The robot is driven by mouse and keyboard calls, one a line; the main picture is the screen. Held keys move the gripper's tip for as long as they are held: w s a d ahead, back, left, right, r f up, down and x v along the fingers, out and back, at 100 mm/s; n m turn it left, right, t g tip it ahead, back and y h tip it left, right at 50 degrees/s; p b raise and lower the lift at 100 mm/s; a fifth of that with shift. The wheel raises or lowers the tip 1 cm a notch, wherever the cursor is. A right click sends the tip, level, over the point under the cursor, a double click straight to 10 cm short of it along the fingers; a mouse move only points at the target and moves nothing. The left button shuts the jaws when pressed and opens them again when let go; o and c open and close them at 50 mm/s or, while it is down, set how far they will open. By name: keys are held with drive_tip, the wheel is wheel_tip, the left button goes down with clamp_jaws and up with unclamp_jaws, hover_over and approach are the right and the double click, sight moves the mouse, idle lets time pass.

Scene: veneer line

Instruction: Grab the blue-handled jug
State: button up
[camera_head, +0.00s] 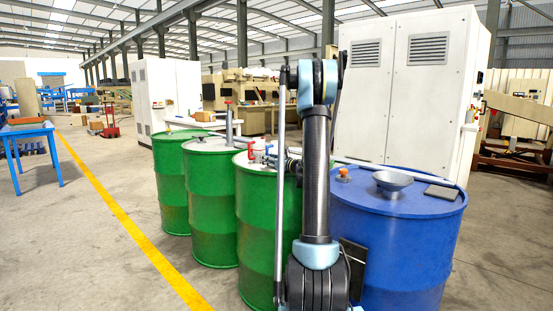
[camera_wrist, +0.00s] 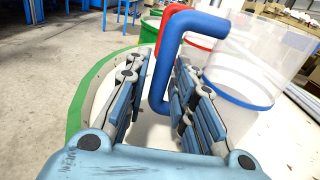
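The blue-handled jug is a clear container with a blue band (camera_wrist: 238,88) at the right of the wrist view. Its thick blue handle (camera_wrist: 164,68) stands between the two fingers of my gripper (camera_wrist: 160,108). The gripper is open, with a visible gap between the left finger and the handle. The right finger is close to the handle and partly covers it; whether they touch, I cannot tell. A second jug with a red handle (camera_wrist: 172,14) is just behind. In the head view the gripper is largely hidden by my arm, above the nearest green drum (camera_head: 262,225).
Two more green drums (camera_head: 209,205) stand in a row to the left. A blue drum (camera_head: 405,240) at right carries a grey bowl (camera_head: 393,182), an orange-topped item (camera_head: 343,174) and a dark flat plate (camera_head: 441,192). White cabinets stand behind. Open floor lies left.

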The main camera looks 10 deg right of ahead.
drive_tip(key=shift+c, duration=0.3)
clamp_jaws()
drive_tip(key=shift+r, duration=0.1)
